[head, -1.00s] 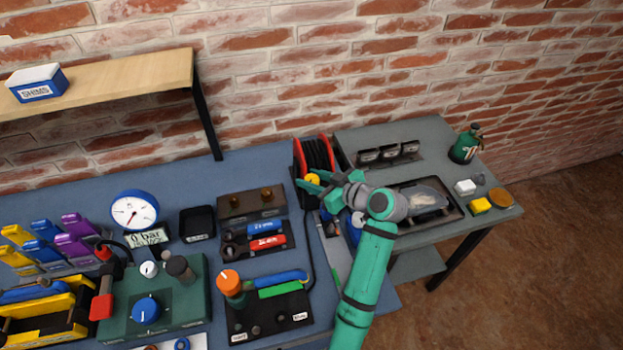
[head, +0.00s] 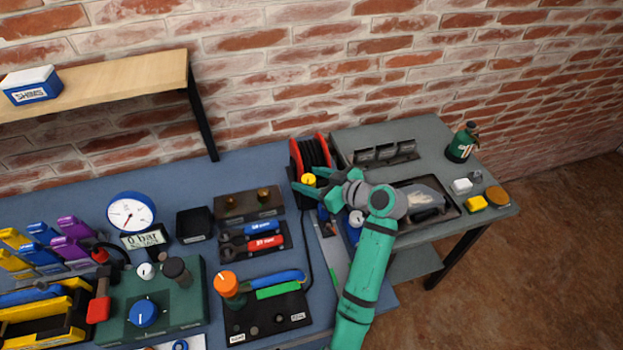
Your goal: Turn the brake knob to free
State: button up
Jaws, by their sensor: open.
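The yellow knob (head: 308,180) sits on the front of the cable reel (head: 312,153), which has red flanges and a black winding. I take this to be the brake knob; its markings are too small to read. My gripper (head: 309,181) comes in from the right, its green fingers open on either side of the yellow knob. I cannot tell whether they touch it. The fingers and wrist hide the lower right part of the reel.
A dark block with two brass knobs (head: 249,204) and a tray of wrenches (head: 254,242) lie left of the reel. A gauge (head: 131,213), a green box with a blue dial (head: 153,300) and an orange knob (head: 227,283) stand further left. A grey side table (head: 425,150) is right.

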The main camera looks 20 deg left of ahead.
jog(key=v, duration=1)
jog(key=shift+s+d, duration=0.15)
jog(key=shift+d, duration=0.2)
